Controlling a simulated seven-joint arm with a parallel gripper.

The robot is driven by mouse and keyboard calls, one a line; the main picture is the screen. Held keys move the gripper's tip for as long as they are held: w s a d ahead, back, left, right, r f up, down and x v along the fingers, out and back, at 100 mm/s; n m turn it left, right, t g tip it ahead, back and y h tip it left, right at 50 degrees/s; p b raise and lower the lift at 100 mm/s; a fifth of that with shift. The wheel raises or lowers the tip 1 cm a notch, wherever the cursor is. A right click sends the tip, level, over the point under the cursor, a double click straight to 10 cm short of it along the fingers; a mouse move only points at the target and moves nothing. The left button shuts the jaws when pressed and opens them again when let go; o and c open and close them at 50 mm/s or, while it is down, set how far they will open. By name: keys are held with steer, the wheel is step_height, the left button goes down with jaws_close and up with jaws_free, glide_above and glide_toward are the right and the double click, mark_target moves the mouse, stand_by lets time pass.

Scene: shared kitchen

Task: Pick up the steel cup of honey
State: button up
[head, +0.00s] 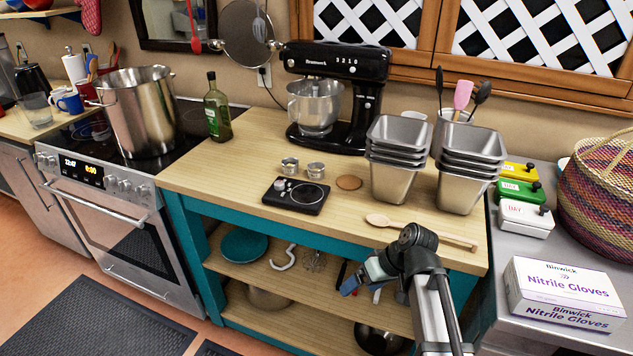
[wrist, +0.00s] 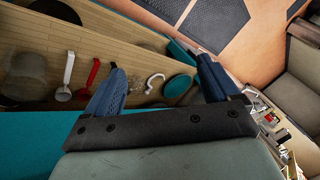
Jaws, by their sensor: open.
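Two small steel cups stand side by side on the wooden worktop behind the black scale: a left one (head: 290,165) and a right one (head: 315,170). They are too small to tell which holds honey. My gripper (head: 362,278) is in front of the worktop's front edge, below its top, to the right of and nearer than the cups. Its blue fingers are apart and empty. In the wrist view my gripper (wrist: 157,62) faces the lower shelves and floor; no steel cup can be made out there.
The black scale (head: 296,195) lies before the cups, with a brown disc (head: 349,182) to their right. A wooden spoon (head: 420,231) lies near the front edge. Stacked steel pans (head: 391,183), a stand mixer (head: 370,85) and a green bottle (head: 217,110) stand around.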

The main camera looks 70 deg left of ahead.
steer(key=s+a+r+n+y, duration=0.1)
steer(key=s+a+r+n, duration=0.2)
steer(key=a+r, duration=0.45)
steer(key=m+t+h, duration=0.3)
steer(key=m+t, duration=0.2)
glide_toward(316, 166)
steer(key=d+f, duration=0.1)
steer(key=s+d+f, duration=0.1)
steer(key=f, duration=0.1)
steer(key=shift+a+f, duration=0.15)
steer(key=shift+f, duration=0.8)
steer(key=shift+a+f, duration=0.2)
steer(key=shift+f, duration=0.8)
steer(key=shift+a+f, duration=0.15)
steer(key=shift+f, duration=0.8)
steer(key=shift+c, duration=0.2)
steer(key=c, duration=1.1)
steer(key=shift+r, duration=0.15)
steer(key=shift+c, duration=0.2)
